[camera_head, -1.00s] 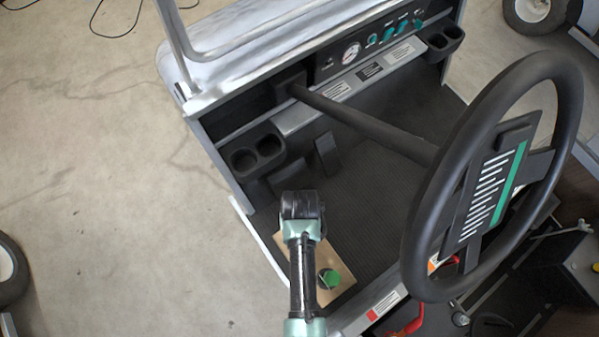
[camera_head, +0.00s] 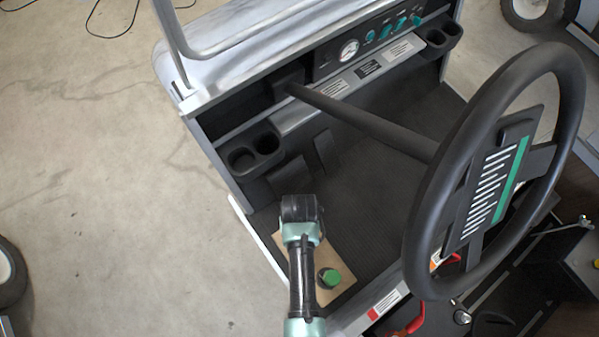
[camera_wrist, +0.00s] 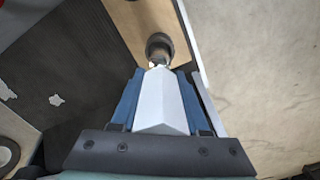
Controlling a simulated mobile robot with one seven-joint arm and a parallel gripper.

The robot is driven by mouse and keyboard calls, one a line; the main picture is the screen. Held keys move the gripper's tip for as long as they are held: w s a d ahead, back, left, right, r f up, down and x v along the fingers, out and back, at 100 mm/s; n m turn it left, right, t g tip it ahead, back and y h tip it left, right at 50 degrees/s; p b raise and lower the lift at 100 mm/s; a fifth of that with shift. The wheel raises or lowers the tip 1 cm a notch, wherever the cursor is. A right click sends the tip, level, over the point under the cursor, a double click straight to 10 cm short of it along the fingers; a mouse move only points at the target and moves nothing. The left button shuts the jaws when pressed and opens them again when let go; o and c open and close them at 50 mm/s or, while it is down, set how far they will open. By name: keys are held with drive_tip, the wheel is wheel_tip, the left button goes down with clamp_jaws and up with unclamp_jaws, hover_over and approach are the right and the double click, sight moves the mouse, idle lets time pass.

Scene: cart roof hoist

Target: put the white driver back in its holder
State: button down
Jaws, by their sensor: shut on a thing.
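In the wrist view my gripper (camera_wrist: 160,72) has its two blue fingers closed on the white driver (camera_wrist: 161,105). The driver's pale, faceted body lies between them and points away from the wrist. Just beyond its far end is a dark round cup-like piece (camera_wrist: 159,44) on a tan board (camera_wrist: 122,20), apparently the holder. The two overlap in this view, and I cannot tell whether the driver touches or enters it. In the head view my arm hides the gripper and the driver. The board (camera_head: 341,250) shows there beside my arm.
A green-topped dark cylinder (camera_head: 329,278) stands on the board, close to my arm. The steering wheel (camera_head: 420,190) and its column (camera_head: 370,125) are to the right. The cart's dark floor (camera_head: 365,190) is open behind the board.

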wheel_tip(320, 180, down, 2)
drive_tip(key=shift+f+b, duration=0.1)
drive_tip(key=shift+b, duration=0.45)
drive_tip(key=shift+r+p, duration=0.2)
drive_tip(key=shift+p, duration=0.2)
drive_tip(key=shift+p, duration=0.55)
idle(1.0)
drive_tip(key=shift+f+b, duration=2.2)
drive_tip(key=shift+f, duration=0.75)
drive_tip(key=shift+c, duration=1.6)
unclamp_jaws()
wheel_tip(320, 180, up, 13)
drive_tip(key=p, duration=0.2)
drive_tip(key=shift+p, duration=0.4)
